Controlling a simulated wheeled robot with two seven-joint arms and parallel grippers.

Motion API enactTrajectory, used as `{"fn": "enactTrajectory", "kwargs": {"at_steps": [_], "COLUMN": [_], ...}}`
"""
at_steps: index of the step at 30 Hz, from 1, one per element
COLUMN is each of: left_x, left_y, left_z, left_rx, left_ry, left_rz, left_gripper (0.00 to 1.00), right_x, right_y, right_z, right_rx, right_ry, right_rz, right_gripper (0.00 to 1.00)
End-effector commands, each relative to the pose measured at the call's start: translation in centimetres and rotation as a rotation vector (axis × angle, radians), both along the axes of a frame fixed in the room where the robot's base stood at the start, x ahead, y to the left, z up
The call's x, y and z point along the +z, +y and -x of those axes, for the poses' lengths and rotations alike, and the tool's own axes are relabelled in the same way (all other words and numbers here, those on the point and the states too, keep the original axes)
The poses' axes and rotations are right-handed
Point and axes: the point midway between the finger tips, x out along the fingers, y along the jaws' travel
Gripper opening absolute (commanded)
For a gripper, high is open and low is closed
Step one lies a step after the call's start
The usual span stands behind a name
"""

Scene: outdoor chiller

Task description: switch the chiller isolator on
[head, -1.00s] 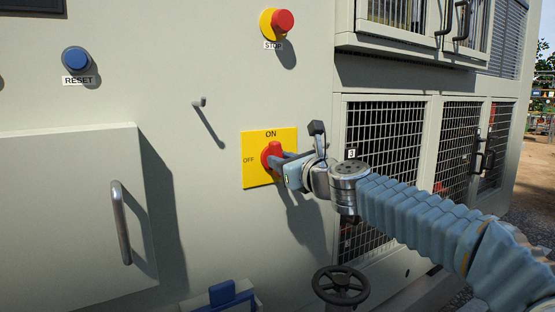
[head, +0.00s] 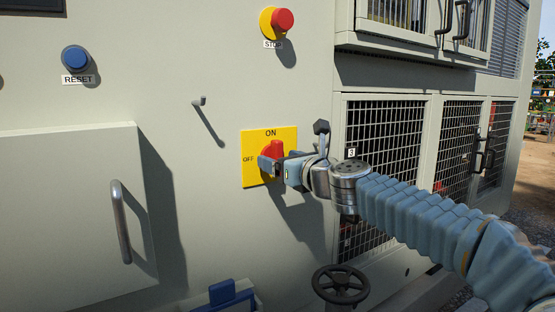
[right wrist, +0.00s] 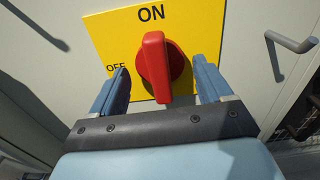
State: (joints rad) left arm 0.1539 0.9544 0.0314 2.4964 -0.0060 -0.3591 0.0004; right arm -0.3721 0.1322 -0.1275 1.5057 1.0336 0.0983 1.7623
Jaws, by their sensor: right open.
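The isolator is a yellow plate (head: 287,137) with a red rotary handle (head: 276,149) on the grey chiller wall. "ON" is printed at its top and "OFF" at its left. In the right wrist view the red handle (right wrist: 154,60) stands nearly upright, its upper end towards "ON". My right gripper (head: 275,164) is open at the handle. In the wrist view its two blue-grey fingers (right wrist: 160,88) stand either side of the handle, with a visible gap on each side. In the head view the fingers hide the handle's lower part. My left gripper is not in view.
A red stop button (head: 283,19) is above and a blue reset button (head: 75,58) is upper left. A small peg (head: 199,101) sticks out left of the plate. A box with a bar handle (head: 121,222) juts out at left. A black handwheel (head: 340,285) is below.

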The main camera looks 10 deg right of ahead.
Motion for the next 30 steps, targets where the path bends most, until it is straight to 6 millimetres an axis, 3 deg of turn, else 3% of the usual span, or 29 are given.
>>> {"fn": "enactTrajectory", "kwargs": {"at_steps": [18, 30], "left_x": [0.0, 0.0], "left_y": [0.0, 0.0], "left_z": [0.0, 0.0], "left_rx": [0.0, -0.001], "left_ry": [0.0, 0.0], "left_rz": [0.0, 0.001], "left_gripper": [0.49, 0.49], "right_x": [0.1, 0.0], "right_y": [-2.3, -2.4], "right_z": [6.1, 6.6], "right_rx": [-0.001, 0.0], "right_ry": [-0.001, 0.0], "right_rz": [-0.001, 0.0], "right_gripper": [0.79, 0.79]}}
